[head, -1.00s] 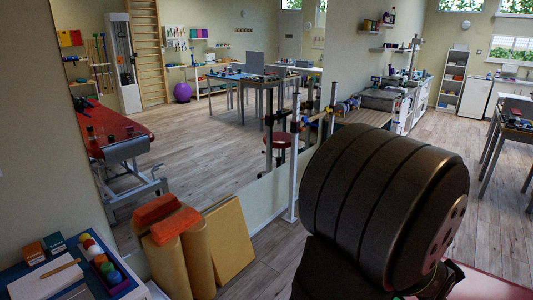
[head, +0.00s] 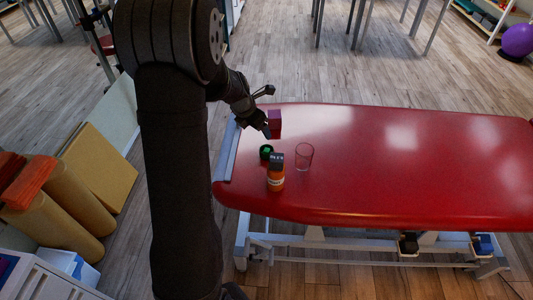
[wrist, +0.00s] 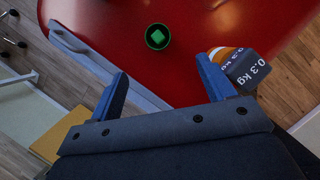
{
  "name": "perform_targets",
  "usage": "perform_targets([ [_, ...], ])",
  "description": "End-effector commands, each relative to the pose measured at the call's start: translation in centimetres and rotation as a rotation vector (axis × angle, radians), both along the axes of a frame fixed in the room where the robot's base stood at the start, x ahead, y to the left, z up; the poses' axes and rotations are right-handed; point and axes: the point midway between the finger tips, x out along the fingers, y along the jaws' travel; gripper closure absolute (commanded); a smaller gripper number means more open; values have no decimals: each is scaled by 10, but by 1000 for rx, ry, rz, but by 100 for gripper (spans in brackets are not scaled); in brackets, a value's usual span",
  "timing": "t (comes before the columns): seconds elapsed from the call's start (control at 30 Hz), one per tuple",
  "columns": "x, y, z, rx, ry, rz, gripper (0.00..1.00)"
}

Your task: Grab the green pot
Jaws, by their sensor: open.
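The green pot (head: 266,152) is a small dark round pot with a green top, standing near the left end of the red treatment table. My gripper (head: 267,131) hangs over the table's left end, close to the pot. In the wrist view my gripper (wrist: 165,85) has its two blue fingers wide apart with nothing between them. The pot lies beyond the fingertips, roughly midway between them, apart from both.
A clear glass (head: 304,156) and a purple box (head: 274,118) stand nearby. The red table (head: 420,170) is clear to the right.

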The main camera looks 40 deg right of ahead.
Motion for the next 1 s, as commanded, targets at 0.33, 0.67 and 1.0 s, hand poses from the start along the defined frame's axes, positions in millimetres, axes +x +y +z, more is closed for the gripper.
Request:
perform_targets([
  [0.33, 2, -20, -51, 2, 16, 13, 25],
  [0.67, 5, -40, -102, 1, 13, 13, 25],
  [1.0, 9, -46, -126, 2, 14, 14, 25],
])
